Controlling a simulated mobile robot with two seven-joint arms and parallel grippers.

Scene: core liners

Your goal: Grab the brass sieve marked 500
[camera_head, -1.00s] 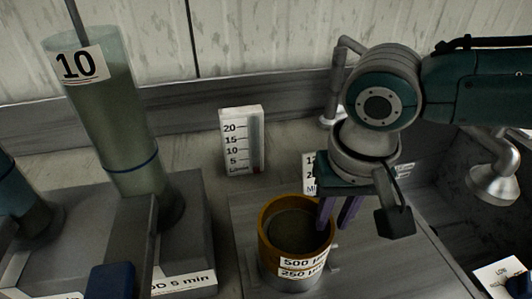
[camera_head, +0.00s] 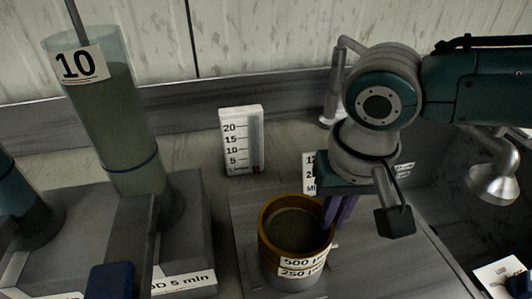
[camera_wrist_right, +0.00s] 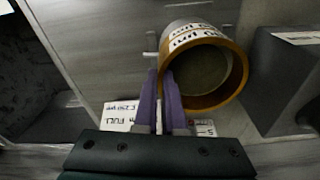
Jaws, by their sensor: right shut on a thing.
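The brass sieve marked 500 (camera_head: 267,241) sits on top of a stack, upright, with a dark mesh or fill inside. A lower sieve labelled 250 (camera_head: 302,272) is beneath it. My right gripper (camera_head: 337,213) is at the sieve's right rim, purple fingers pointing down. In the wrist view the gripper (camera_wrist_right: 162,80) is shut on the wall of the brass sieve (camera_wrist_right: 238,85), with one finger inside the rim and the other outside. The fingertips are partly hidden in the head view. My left gripper does not show.
A tall cylinder marked 10 (camera_head: 118,130) stands at left on a grey block. A white scale card (camera_head: 242,140) stands behind the stack. A partly hidden label (camera_head: 309,173) is behind my right gripper. A metal showerhead-like fitting (camera_head: 492,182) is at right.

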